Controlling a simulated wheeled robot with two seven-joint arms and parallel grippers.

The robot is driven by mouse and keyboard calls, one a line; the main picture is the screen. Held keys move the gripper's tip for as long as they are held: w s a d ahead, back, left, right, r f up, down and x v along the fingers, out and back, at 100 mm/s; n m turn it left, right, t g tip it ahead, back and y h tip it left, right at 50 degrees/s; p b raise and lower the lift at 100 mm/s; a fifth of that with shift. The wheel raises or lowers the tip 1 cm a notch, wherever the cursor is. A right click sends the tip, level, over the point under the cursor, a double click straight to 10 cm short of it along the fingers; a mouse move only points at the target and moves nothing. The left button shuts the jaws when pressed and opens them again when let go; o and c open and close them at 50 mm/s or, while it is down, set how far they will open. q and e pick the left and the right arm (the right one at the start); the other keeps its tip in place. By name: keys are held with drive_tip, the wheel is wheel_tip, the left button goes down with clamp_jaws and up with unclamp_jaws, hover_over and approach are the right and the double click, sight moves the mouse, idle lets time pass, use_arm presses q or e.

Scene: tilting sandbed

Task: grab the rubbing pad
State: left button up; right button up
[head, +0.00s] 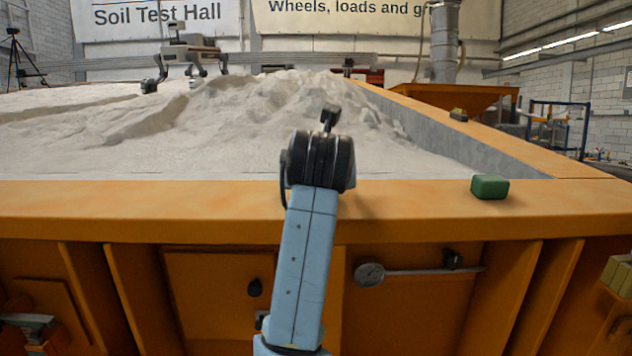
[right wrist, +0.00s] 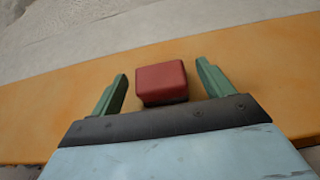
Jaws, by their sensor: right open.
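A red block (right wrist: 162,83) lies on the orange rim (right wrist: 60,100) in the right wrist view. My right gripper (right wrist: 162,70) is open, its two green fingers standing on either side of the block with a gap at each side. In the head view a green block (head: 490,187) sits on the front rim, right of my light-blue arm. The frames do not make clear which block is the rubbing pad. The red block and my right gripper's fingers cannot be made out in the head view; my arm covers part of the rim. My left gripper is not in view.
The bed of pale sand (head: 230,130) is heaped behind the front rim (head: 420,210). A small dark-and-yellow object (head: 459,114) sits on the right rim. A gauge (head: 369,273) with a rod is on the front panel. A small wheeled rover (head: 190,52) stands at the back left.

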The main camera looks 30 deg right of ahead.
drive_tip(key=x, duration=0.3)
drive_tip(key=shift+w+d+f+p, duration=0.15)
drive_tip(key=shift+f+p, duration=0.1)
drive_tip(key=shift+p, duration=0.15)
drive_tip(key=shift+c, duration=0.3)
drive_tip(key=c, duration=1)
drive_tip(key=shift+r, duration=0.1)
drive_tip(key=shift+r, duration=0.1)
